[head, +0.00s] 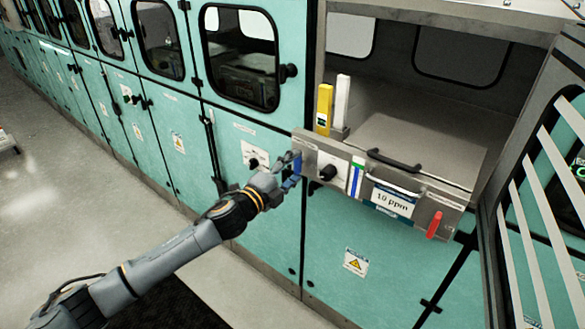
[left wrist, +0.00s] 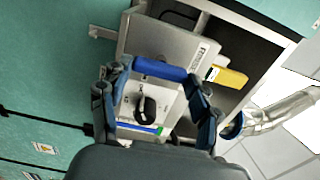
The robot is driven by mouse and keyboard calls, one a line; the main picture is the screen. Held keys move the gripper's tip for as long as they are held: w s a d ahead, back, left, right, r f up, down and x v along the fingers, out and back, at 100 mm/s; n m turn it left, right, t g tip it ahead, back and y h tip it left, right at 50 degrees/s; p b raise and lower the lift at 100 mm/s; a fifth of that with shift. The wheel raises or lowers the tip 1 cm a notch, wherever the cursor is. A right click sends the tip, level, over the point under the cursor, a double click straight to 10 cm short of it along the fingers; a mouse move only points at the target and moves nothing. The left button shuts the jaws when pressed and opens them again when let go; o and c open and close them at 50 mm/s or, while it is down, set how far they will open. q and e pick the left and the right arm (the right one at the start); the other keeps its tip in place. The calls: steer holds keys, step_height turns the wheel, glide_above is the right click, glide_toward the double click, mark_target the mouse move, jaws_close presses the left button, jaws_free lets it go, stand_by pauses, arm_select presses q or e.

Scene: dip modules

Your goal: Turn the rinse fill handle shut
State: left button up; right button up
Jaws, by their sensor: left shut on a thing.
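The blue handle (head: 291,182) sits at the left end of the steel control panel (head: 310,155) in the head view. I take it as the rinse fill handle; its label cannot be read. In the left wrist view the blue handle (left wrist: 160,70) is a thick bar lying across between my fingers. My left gripper (head: 290,170) is shut on it, and its fingers (left wrist: 158,72) hide both ends of the bar. My right gripper is in neither view.
A black knob (head: 328,172) is right of the blue handle. Further right are a "10 ppm" sign (head: 392,200) and a red handle (head: 434,224). Yellow (head: 324,108) and white (head: 341,100) uprights stand behind the panel. A lid with a black grip (head: 393,159) covers the basin.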

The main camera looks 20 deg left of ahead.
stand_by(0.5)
arm_select(q)
steer(key=o, duration=1.1)
steer(key=shift+o, duration=0.2)
steer(key=shift+s+a+f, duration=0.1)
steer(key=shift+s+a, duration=0.05)
steer(key=shift+s, duration=0.4)
steer(key=v, duration=1)
steer(key=shift+s, duration=0.4)
steer(key=shift+a, duration=0.15)
